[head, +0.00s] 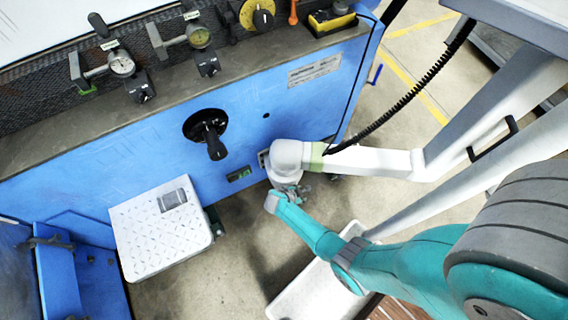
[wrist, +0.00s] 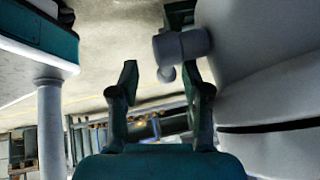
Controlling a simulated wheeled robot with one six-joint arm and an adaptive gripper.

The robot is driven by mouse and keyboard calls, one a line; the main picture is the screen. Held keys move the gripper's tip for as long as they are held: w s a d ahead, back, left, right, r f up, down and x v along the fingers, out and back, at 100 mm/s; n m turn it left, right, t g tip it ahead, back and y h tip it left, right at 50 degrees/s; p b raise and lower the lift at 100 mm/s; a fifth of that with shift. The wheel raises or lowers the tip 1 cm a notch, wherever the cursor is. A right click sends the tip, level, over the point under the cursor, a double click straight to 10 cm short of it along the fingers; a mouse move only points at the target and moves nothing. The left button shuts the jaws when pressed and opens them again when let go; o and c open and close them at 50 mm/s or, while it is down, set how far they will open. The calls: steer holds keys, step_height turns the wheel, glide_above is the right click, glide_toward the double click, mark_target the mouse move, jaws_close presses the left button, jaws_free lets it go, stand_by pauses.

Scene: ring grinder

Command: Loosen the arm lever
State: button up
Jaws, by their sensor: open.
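My gripper (wrist: 159,80) is open, with one finger on each side of the wrist view. A short grey cylindrical piece with a small rounded stub, which looks like the arm lever (wrist: 180,46), is just beyond the fingertips, toward the right finger. I cannot tell whether that finger touches it. In the head view my gripper (head: 294,191) is under the rounded grey end of the jointed support arm (head: 370,161), in front of the blue machine. The lever itself is too small and covered to make out there.
The blue machine (head: 95,170) stands close behind the gripper, with a black handle (head: 215,146) on its front. A white step (head: 160,228) is at left and a white tray (head: 310,292) lies below my arm. A black coiled cable (head: 405,100) runs above the support arm.

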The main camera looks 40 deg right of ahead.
steer(key=a, duration=1)
steer(key=shift+a+f, duration=0.15)
steer(key=shift+a, duration=0.2)
steer(key=shift+d, duration=0.1)
steer(key=s+n+t+y, duration=0.3)
steer(key=s+n, duration=0.3)
steer(key=s, duration=0.3)
steer(key=s+a+r+n+t+y, duration=0.35)
steer(key=s+r+n, duration=0.3)
steer(key=r, duration=0.45)
steer(key=s+r+n+t, duration=0.3)
steer(key=r+n+t, duration=0.1)
steer(key=r, duration=1.6)
steer(key=s+r+n+t, duration=0.3)
steer(key=r+n+t, duration=0.1)
steer(key=r, duration=1.6)
steer(key=shift+a+r+n, duration=0.2)
steer(key=shift+r+n, duration=0.05)
steer(key=shift+n, duration=0.5)
steer(key=shift+y, duration=0.25)
